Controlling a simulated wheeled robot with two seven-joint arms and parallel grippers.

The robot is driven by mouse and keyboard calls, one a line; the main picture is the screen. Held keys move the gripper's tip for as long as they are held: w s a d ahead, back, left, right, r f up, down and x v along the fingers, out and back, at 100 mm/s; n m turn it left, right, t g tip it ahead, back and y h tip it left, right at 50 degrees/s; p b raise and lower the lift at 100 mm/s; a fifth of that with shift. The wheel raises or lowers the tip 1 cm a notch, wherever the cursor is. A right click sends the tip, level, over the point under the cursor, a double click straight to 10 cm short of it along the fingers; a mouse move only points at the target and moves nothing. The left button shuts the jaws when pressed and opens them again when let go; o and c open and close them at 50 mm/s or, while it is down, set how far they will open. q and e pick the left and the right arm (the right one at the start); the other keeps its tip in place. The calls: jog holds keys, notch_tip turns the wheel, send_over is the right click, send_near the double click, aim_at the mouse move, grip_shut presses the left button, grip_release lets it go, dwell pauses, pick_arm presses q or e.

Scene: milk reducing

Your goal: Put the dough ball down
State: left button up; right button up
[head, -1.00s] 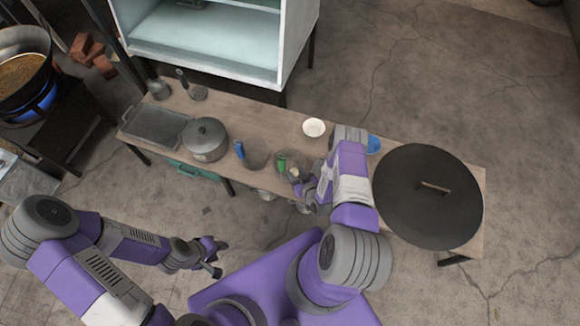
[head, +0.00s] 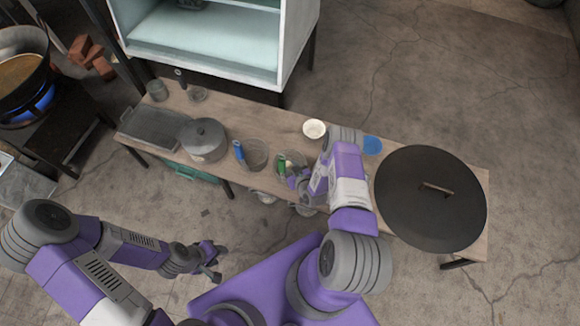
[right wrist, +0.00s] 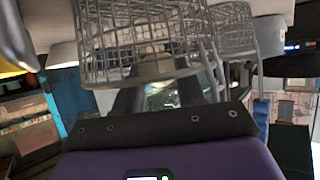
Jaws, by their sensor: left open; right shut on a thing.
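My right gripper (head: 294,176) is at the green-handled wire strainer (head: 281,167) near the front edge of the table. It is shut on the pale dough ball (head: 289,164), which is small and partly hidden in the head view. In the right wrist view the dough ball (right wrist: 154,67) shows between the two dark fingers, seen through the mesh of a wire basket (right wrist: 130,35). The ball appears to be at or inside that basket. My left gripper (head: 213,264) is open and empty, in front of the table and away from it.
The blue-handled strainer (head: 257,153) stands left of the green one, and a lidded pot (head: 204,140) is further left. A large dark lid (head: 430,215) covers the table's right end.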

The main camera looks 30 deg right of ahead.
jog(key=shift+f, duration=0.35)
jog(key=o, duration=0.5)
jog(key=shift+c, duration=0.2)
jog(key=shift+r, duration=0.3)
jog(key=r+p+v, duration=0.1)
jog(key=p+v, duration=0.4)
jog(key=v, duration=0.7)
jog(key=a+r+m+g+y, duration=0.1)
jog(key=a+r+g+y, duration=0.25)
jog(key=a+g, duration=0.5)
jog(key=s+a+r+m+g+y, duration=0.1)
jog(key=s+a+r+g, duration=0.3)
jog(key=s+a+r, duration=0.3)
jog(key=s+a, duration=0.3)
jog(key=shift+s+a+r, duration=0.15)
jog(key=shift+a+r, duration=0.05)
jog(key=shift+r, duration=0.15)
